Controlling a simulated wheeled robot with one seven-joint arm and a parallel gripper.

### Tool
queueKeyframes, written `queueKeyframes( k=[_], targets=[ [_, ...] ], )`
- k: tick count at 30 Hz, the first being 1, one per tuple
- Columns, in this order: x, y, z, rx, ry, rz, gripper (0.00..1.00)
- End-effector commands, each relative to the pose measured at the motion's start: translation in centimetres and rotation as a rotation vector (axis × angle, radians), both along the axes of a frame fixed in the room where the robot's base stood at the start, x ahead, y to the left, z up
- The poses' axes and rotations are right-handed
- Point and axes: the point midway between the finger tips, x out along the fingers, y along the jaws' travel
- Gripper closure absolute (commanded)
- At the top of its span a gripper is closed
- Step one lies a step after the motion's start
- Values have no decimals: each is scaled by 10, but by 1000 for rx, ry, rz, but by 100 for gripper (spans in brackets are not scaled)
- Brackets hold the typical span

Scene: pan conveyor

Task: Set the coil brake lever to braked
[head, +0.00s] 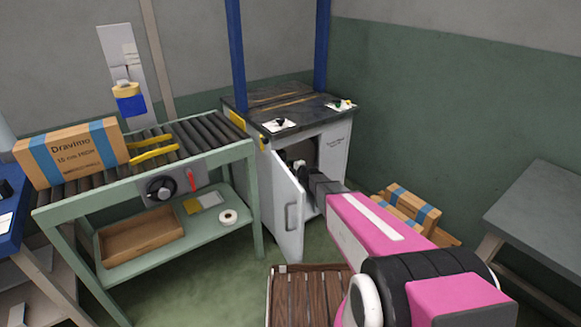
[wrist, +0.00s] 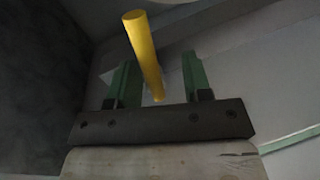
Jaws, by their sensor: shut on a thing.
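In the wrist view a yellow rod (wrist: 143,45), which looks like the coil brake lever, stands between the two green fingers of my gripper (wrist: 158,82). My gripper is shut on it. A grey part shows behind the rod. In the head view my arm reaches into the open cabinet (head: 337,155) under the dark-topped stand, and my gripper (head: 300,168) is at the opening, partly hidden. The lever cannot be made out in the head view, and its braked mark is not seen in either view.
The cabinet door (head: 287,215) stands open just left of my arm. A roller conveyor (head: 200,135) carries a box (head: 70,152) at the left. Cardboard boxes (head: 412,207) stand right of the cabinet, a wooden slatted pallet (head: 305,295) is in front, and a grey table (head: 540,205) is at right.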

Motion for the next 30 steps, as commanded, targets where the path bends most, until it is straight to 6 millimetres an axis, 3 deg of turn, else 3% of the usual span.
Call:
queueKeyframes(
  k=[20,30],
  targets=[
    [0,-2,4,6,-2,-2,61],
    [-33,-25,13,5,-2,-2,61]
  ],
)
